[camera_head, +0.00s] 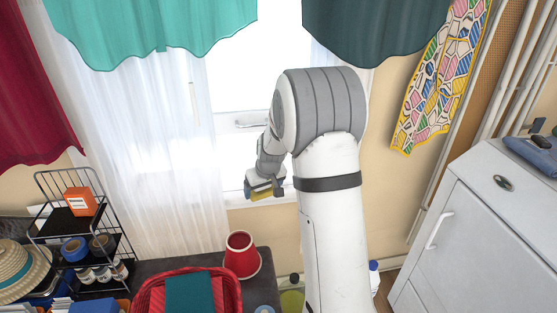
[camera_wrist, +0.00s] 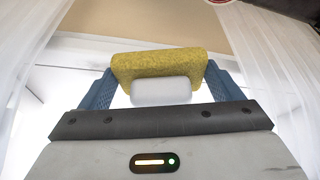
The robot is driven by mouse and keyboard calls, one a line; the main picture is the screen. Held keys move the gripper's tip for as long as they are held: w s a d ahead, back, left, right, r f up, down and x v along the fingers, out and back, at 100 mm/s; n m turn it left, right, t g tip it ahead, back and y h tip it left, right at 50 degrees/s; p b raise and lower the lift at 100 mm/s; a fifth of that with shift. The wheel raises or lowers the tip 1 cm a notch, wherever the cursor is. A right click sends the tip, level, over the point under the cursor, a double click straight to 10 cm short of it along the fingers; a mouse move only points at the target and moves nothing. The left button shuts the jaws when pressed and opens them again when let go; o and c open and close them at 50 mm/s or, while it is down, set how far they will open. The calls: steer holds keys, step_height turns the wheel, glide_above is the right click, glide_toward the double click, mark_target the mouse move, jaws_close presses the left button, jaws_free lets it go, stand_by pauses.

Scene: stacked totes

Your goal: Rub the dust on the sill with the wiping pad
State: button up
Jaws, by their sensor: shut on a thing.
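My gripper (camera_wrist: 162,90) is shut on the wiping pad, with one blue finger at each end of it. The pad (camera_wrist: 158,63) has a yellow textured face and a white grip part between the fingers. In the head view the gripper (camera_head: 265,188) is low in front of the window, and the yellow pad (camera_head: 260,195) shows small beneath it. The white sill (camera_head: 283,198) runs just below and beside the pad. I cannot tell whether the pad touches it. No dust can be made out, and my arm hides part of the sill.
White sheer curtains (camera_head: 150,130) hang left of the gripper. A window handle (camera_head: 250,122) is above it. Below stand a red pot (camera_head: 241,256) and a red basket (camera_head: 150,292). A wire rack (camera_head: 85,215) is at left, a white cabinet (camera_head: 480,225) at right.

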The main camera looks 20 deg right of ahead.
steer(key=w+d+r+n+p, duration=0.1)
steer(key=w+d+r, duration=0.3)
steer(key=w+d, duration=0.25)
steer(key=shift+y, duration=0.3)
steer(key=shift+s+d+f+b, duration=0.15)
steer(key=shift+f+b, duration=0.35)
steer(key=shift+f, duration=0.6)
steer(key=shift+s+f+b, duration=0.15)
steer(key=shift+f+b, duration=0.4)
steer(key=shift+f, duration=0.5)
steer(key=shift+s+d+f+b, duration=0.15)
steer(key=shift+f+b, duration=0.35)
steer(key=shift+f, duration=0.6)
steer(key=shift+f+b, duration=0.85)
steer(key=shift+f, duration=0.1)
